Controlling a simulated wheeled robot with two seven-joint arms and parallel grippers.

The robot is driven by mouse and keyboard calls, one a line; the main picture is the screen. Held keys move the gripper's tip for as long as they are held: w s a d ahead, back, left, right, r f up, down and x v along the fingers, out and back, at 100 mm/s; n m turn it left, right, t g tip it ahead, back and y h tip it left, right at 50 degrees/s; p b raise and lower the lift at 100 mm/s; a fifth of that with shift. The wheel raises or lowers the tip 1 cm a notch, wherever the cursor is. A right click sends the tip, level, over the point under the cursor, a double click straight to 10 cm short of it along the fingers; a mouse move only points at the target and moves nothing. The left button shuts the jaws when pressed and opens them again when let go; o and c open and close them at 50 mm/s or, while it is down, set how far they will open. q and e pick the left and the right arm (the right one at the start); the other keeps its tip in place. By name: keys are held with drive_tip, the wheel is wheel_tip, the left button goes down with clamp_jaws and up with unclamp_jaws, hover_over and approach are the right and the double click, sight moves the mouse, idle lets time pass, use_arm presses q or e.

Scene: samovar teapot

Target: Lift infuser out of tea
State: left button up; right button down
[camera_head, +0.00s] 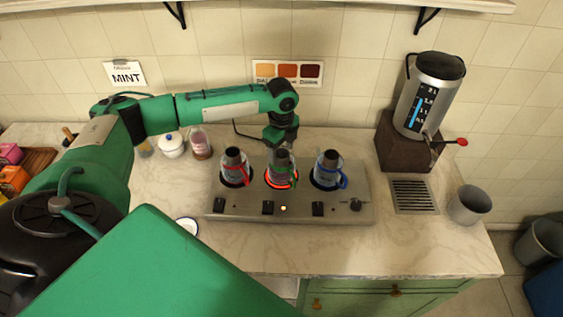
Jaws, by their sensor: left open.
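Three glass teapots with dark tops stand in a row on the grey hot plate (240,208). The left one has a red handle (234,167), the middle one a green handle (280,167) and the right one a blue handle (327,168). A red ring glows under the middle teapot. My left gripper (281,144) is open and points down right over the middle teapot, covering part of its top. Whether its fingers touch anything there is too small to tell. No infuser can be made out. My right gripper is not in view.
A samovar (428,95) with a red-handled tap stands at the right on a brown block, with a drip grate (411,195) and a grey bucket (469,204) near it. Jars (201,145) stand at the back left. The counter front is mostly clear.

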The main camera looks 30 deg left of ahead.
use_arm(q)
drive_tip(key=shift+f, duration=0.2)
clamp_jaws()
drive_tip(key=shift+r, duration=0.1)
